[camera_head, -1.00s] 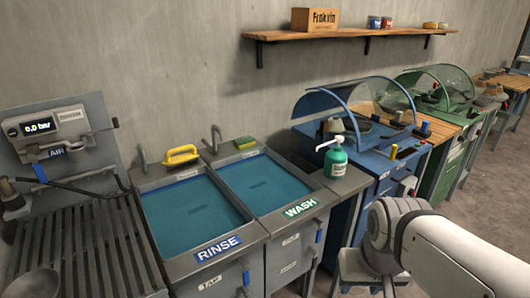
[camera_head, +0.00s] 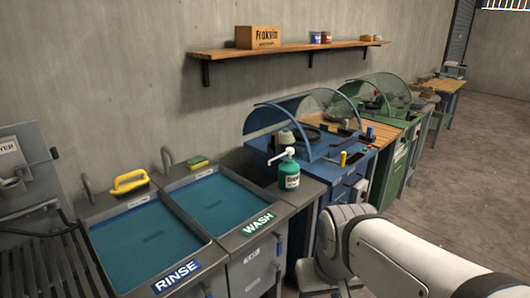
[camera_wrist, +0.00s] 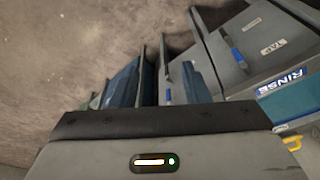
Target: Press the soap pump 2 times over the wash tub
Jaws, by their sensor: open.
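The soap pump (camera_head: 288,171) is a green bottle with a white pump head. It stands upright on the grey counter just right of the wash tub. The wash tub (camera_head: 272,213) holds blue water and has a green WASH label on its front. My gripper's fingers are not visible in the head view; only my white arm shows at lower right, apart from the pump. The pump is not seen in the wrist view.
A sponge (camera_head: 197,162) lies behind the wash tub. A blue machine (camera_head: 262,147) with a clear hood stands right of the pump. A shelf (camera_head: 290,48) hangs above.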

